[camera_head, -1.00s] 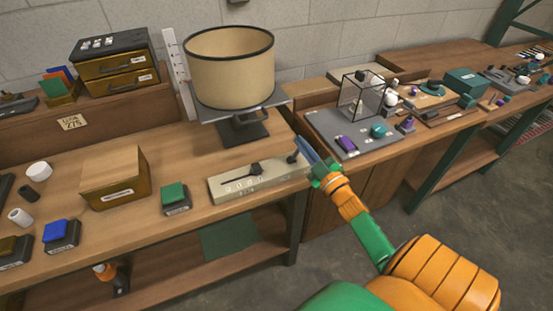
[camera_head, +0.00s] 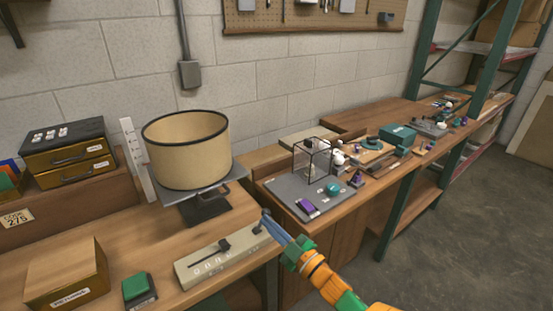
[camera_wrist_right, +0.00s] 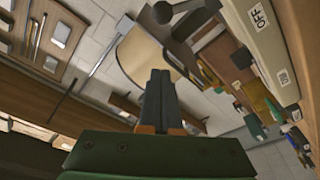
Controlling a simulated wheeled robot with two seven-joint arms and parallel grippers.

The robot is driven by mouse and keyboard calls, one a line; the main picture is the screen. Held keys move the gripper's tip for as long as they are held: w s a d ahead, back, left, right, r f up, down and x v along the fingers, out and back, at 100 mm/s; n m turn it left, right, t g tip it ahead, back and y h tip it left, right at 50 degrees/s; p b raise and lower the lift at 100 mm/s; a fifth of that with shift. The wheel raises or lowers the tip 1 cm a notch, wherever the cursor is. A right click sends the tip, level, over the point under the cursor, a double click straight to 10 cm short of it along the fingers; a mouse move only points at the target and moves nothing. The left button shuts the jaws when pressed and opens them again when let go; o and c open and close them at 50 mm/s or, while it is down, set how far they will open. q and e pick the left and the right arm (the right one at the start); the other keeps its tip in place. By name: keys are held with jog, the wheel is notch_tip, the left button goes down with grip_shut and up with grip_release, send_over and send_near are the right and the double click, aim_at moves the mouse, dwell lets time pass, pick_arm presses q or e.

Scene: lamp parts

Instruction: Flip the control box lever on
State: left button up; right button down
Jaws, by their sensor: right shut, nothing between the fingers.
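The beige control box (camera_head: 196,269) lies near the front edge of the wooden bench, with white marks on its face and a dark slider-like piece on top. My left gripper is out of view.
A lampshade (camera_head: 186,152) stands on a dark stand behind the box. A green-topped block (camera_head: 138,287) and a cardboard-coloured box (camera_head: 66,275) are to the left. A grey mat (camera_head: 284,190) with a wire cube and small parts is to the right.

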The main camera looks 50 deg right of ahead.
jog(key=s, duration=0.4)
jog(key=shift+f, duration=0.4)
jog(key=shift+d, duration=0.2)
jog(key=s+a+f+m+g, duration=0.2)
jog(key=s+a+f+g, duration=0.15)
jog(key=f, duration=0.65)
jog(key=s+a+f+m+g, duration=0.15)
jog(key=f+g, duration=0.25)
jog(key=f, duration=0.6)
jog(key=s+a+f+m+g, duration=0.1)
jog(key=s+a+f+g, duration=0.2)
jog(key=f, duration=0.7)
jog(key=s+a+f+g+y, duration=0.1)
jog(key=s+a+f+g, duration=0.3)
jog(key=s, duration=0.5)
jog(key=s+a+f+g+y, duration=0.1)
jog(key=s+a+f+g, duration=0.3)
jog(key=s, duration=0.5)
notch_tip(320, 180, down, 2)
jog(key=shift+s+a+f, duration=0.1)
jog(key=shift+s+a, duration=0.1)
jog(key=shift+a, duration=0.8)
